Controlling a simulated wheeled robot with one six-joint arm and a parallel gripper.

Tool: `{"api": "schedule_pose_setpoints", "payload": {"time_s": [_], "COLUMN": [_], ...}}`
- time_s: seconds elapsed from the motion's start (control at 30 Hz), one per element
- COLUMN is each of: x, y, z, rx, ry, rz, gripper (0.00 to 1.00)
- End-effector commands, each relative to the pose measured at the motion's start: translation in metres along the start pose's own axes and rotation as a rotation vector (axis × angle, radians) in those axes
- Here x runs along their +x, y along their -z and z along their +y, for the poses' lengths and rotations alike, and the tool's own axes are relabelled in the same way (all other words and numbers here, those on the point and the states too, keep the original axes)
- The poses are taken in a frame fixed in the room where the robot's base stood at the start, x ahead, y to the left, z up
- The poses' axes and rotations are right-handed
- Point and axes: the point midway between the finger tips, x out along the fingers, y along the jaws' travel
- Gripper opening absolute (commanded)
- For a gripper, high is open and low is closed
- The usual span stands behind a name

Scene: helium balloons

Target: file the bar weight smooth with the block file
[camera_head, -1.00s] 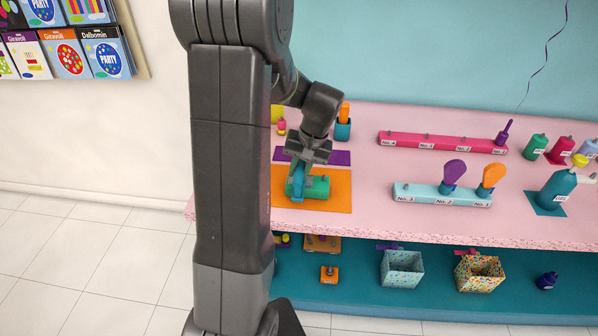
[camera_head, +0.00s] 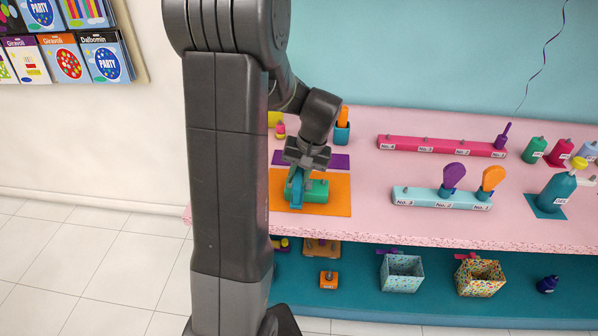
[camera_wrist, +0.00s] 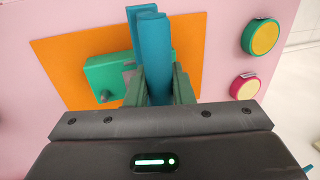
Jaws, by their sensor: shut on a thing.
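My gripper (camera_head: 298,174) points down over the orange mat (camera_head: 335,200) on the pink counter. It is shut on a long blue piece, which looks like the block file (camera_head: 296,190). In the wrist view the blue file (camera_wrist: 150,40) stands between the two fingers and extends beyond them. The green bar weight (camera_head: 318,190) lies on the mat, right of the file in the head view. It also shows in the wrist view (camera_wrist: 103,75), left of the file, with a small grey knob. The file is at the bar's end; I cannot tell whether they touch.
A purple mat (camera_head: 340,161) and a blue holder with an orange item (camera_head: 342,132) are behind. A pink numbered rack (camera_head: 440,147) and a light blue numbered rack (camera_head: 415,198) stand to the right. Patterned boxes (camera_head: 402,275) sit on the shelf below.

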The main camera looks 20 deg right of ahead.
Motion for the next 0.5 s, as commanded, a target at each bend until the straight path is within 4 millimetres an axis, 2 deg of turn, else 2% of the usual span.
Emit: {"api": "schedule_pose_setpoints", "payload": {"time_s": [0.07, 0.5], "x": [0.0040, 0.0052], "y": [-0.0070, -0.0155], "z": [0.0008, 0.0010], "rx": [0.003, 0.005], "ry": [0.001, 0.002], "rz": [-0.009, -0.016], "gripper": [0.00, 0.00]}}
